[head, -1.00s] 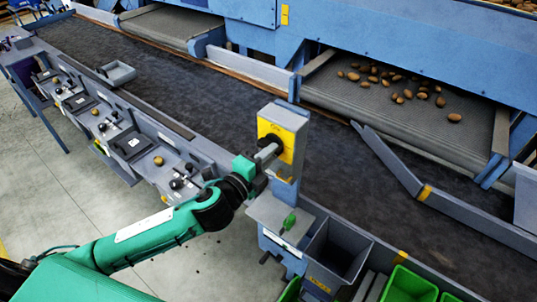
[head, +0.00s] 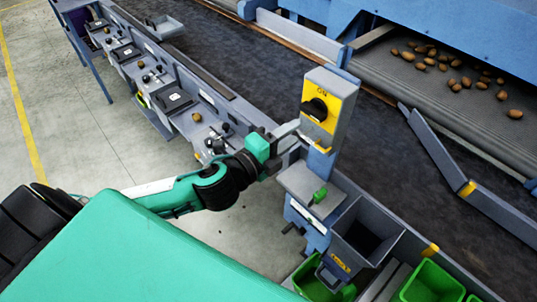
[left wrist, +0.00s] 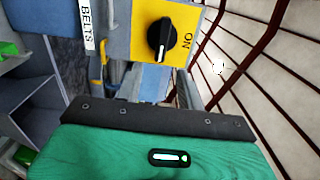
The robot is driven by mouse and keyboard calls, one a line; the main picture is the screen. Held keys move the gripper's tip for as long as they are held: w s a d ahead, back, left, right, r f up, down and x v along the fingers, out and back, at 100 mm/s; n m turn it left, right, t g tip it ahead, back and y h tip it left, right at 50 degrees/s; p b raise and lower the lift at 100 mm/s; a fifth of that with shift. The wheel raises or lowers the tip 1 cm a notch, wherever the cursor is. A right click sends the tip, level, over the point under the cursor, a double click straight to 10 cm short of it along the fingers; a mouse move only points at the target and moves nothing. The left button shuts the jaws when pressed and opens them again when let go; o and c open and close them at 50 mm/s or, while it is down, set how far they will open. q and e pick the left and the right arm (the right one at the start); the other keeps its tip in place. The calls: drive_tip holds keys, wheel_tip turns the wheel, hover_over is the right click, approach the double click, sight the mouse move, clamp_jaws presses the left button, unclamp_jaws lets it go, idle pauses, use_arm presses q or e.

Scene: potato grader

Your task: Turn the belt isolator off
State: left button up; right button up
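The belt isolator is a grey box with a yellow plate (head: 332,108) on a post beside the belt. Its black rotary knob (head: 315,108) shows clear of my fingers. A "BELTS" label (left wrist: 87,28) is beside the plate there. My left gripper (head: 289,132) is just left of and below the plate, apart from the knob. Its fingers look spread with nothing between them. My right gripper is out of view.
A grey shelf with a green-handled control (head: 319,195) sits below the box, with a grey hopper (head: 365,232) and green crates (head: 432,284) nearby. The dark belt (head: 270,75) runs behind. Potatoes (head: 455,65) lie on the conveyor beyond.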

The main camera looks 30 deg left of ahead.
use_arm(q)
drive_tip(key=p+v, duration=0.2)
drive_tip(key=v, duration=0.4)
drive_tip(key=shift+s, duration=0.25)
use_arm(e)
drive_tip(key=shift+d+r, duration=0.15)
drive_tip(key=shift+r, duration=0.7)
